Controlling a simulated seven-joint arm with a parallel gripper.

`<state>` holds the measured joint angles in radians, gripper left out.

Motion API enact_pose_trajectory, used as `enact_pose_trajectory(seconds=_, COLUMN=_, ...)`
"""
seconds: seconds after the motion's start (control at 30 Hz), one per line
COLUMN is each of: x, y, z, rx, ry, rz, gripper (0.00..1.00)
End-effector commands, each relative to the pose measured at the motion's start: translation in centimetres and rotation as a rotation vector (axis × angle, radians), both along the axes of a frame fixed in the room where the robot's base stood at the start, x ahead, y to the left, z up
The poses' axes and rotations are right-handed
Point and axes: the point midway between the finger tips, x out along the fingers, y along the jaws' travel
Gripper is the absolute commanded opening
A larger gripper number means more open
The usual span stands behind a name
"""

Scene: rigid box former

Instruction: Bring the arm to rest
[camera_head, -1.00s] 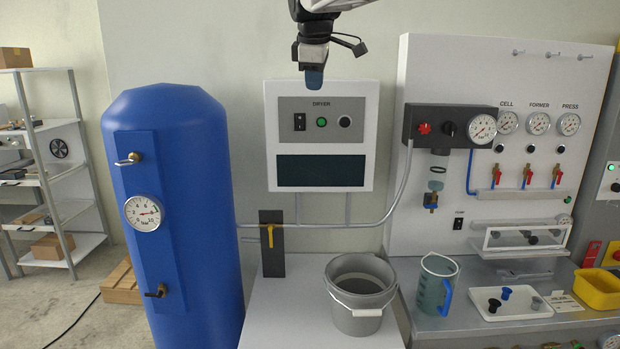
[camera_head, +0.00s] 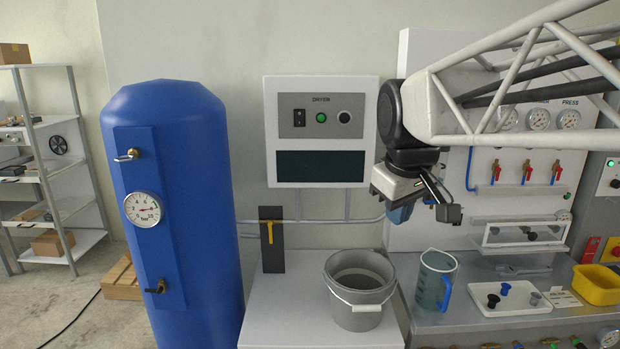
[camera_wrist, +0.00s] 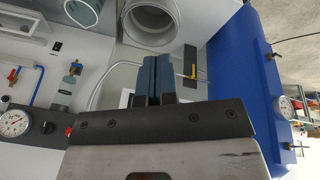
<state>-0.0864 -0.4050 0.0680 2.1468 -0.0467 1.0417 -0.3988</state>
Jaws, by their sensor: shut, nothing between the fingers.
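My gripper (camera_head: 402,212) hangs in front of the white panel, right of the dryer box (camera_head: 320,87) and above the grey bucket (camera_head: 357,318) and the clear jug. In the head view its fingers point down and are partly hidden by its own body. In the wrist view my gripper (camera_wrist: 152,68) shows two blue fingers side by side, closed together with nothing between them. My arm reaches in from the upper right and hides the regulator and part of the gauges.
A blue tank (camera_head: 170,240) stands at the left. The clear jug (camera_head: 434,281) with a blue handle, a white tray (camera_head: 510,299) and a yellow bin (camera_head: 598,285) stand on the right bench. A yellow-handled valve (camera_head: 270,232) sits below the dryer.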

Motion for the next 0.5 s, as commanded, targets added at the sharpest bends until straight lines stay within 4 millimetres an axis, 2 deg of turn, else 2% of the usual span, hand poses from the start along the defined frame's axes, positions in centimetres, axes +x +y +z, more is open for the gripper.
enact_pose_trajectory(seconds=0.03, x=-1.7, y=-0.5, z=-1.4, rx=0.013, ry=0.004, rz=-0.042, gripper=0.00)
enact_pose_trajectory(seconds=0.3, x=-9.9, y=-2.5, z=-8.8, rx=0.080, ry=0.031, rz=-0.280, gripper=0.00)
enact_pose_trajectory(seconds=0.5, x=-14.8, y=-3.4, z=-13.5, rx=0.121, ry=0.045, rz=-0.425, gripper=0.00)
